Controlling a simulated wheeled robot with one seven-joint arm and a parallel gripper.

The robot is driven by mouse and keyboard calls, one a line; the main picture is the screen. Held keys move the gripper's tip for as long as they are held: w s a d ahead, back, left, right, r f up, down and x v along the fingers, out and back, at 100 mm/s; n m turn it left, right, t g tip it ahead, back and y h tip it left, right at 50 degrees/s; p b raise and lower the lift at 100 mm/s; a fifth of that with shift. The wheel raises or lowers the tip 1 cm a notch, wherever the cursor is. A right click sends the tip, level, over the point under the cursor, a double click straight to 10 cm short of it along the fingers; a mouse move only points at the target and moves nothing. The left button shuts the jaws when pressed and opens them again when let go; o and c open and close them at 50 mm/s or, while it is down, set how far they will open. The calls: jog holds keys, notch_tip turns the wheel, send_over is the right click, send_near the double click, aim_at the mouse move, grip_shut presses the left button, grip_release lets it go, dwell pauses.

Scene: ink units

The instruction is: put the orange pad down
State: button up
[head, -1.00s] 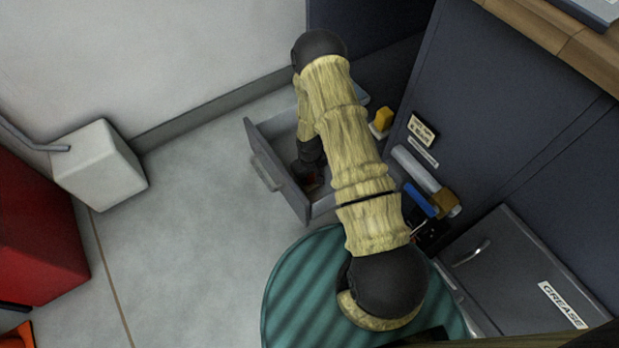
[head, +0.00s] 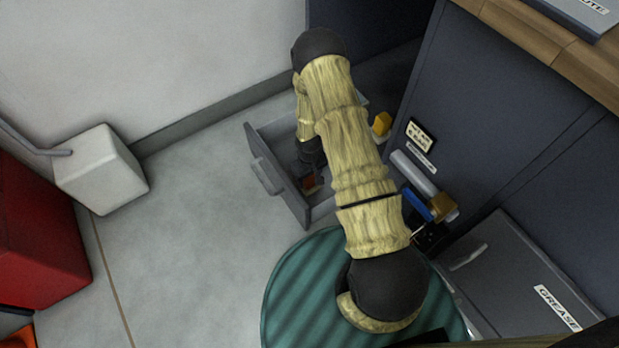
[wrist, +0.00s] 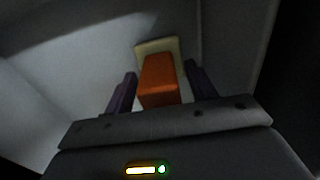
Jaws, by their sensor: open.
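The orange pad (wrist: 158,80) is a blocky orange piece on a pale cream plate (wrist: 172,46). In the wrist view it is between the two dark fingers of my gripper (wrist: 159,77), with a visible gap at its right side. In the head view the pad (head: 309,183) shows as a small orange-red patch inside an open grey drawer (head: 264,160). My gripper (head: 311,160) points down into that drawer, open around the pad. My arm hides part of the drawer, and the fingertips are hard to make out there.
A yellow block (head: 382,123) stands just beyond the drawer, by the dark cabinet (head: 480,110). A blue-handled item (head: 416,204) and a pale tube (head: 412,171) are right of my arm. A white block (head: 101,170) and a red cabinet (head: 38,245) stand left. The floor between is clear.

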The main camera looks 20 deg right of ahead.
notch_tip(320, 180, up, 10)
jog(key=p, duration=0.4)
jog(key=shift+p, duration=0.35)
jog(key=shift+r, duration=0.25)
jog(key=s+r+m+t, duration=0.1)
jog(key=s+r, duration=0.3)
jog(key=r, duration=0.6)
jog(key=s+r+m, duration=0.1)
jog(key=s+r, duration=0.4)
jog(key=r, duration=0.6)
jog(key=s+r+m+t, duration=0.1)
jog(key=s+r, duration=0.4)
jog(key=r, duration=0.5)
jog(key=shift+r+m+t, duration=0.25)
jog(key=shift+m+t, duration=0.05)
